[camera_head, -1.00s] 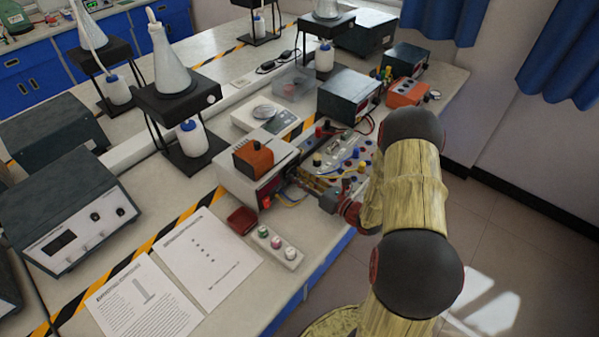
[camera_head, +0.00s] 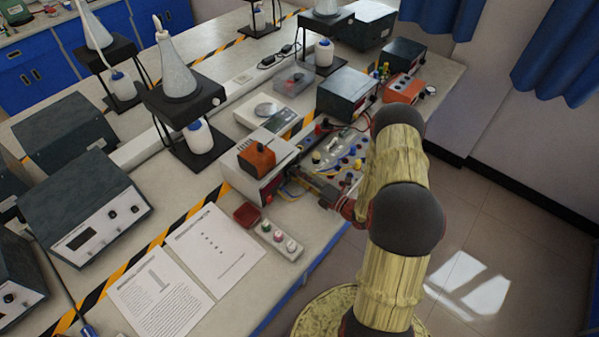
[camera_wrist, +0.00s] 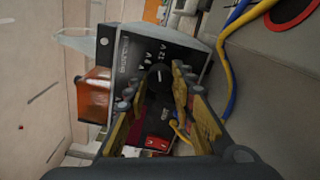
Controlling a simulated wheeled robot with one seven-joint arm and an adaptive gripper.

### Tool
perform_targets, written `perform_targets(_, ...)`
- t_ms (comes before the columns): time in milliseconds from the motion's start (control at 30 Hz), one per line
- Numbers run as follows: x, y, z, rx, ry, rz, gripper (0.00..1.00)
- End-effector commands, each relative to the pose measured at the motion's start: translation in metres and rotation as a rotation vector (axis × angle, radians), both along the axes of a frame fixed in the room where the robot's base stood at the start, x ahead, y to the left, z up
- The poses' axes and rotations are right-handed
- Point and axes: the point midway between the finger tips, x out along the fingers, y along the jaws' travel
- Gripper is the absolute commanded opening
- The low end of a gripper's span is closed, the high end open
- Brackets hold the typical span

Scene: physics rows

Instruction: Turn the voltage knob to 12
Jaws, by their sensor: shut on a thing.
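The power supply (camera_head: 240,181) is a pale box on the bench, near the middle of the head view. In the wrist view its dark front panel (camera_wrist: 128,55) shows tilted, with white voltage markings, "12 V" among them. The black voltage knob (camera_wrist: 155,77) has a pale pointer mark and sits below these markings. My gripper (camera_wrist: 157,84) has its two gold fingers on either side of the knob and is shut on it. In the head view my gripper (camera_head: 307,178) reaches the front of the supply from the right; the knob is hidden there.
An orange-brown box (camera_head: 257,158) sits on top of the supply. Blue and yellow wires (camera_wrist: 233,45) run close beside my gripper. A circuit board (camera_head: 338,153) with colourful knobs lies behind it.

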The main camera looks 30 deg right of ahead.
Motion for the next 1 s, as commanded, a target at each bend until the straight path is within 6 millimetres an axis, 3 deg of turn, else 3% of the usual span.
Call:
perform_targets(300,0.0000,-0.0009,-0.0002,0.120,0.045,-0.002,0.00)
perform_targets(867,-0.0001,-0.0009,-0.0011,0.147,0.056,-0.003,0.00)
perform_targets(900,-0.0001,-0.0009,-0.0011,0.147,0.056,-0.003,0.26)
perform_targets(1000,0.0000,-0.0008,-0.0009,0.146,0.055,-0.002,0.32)
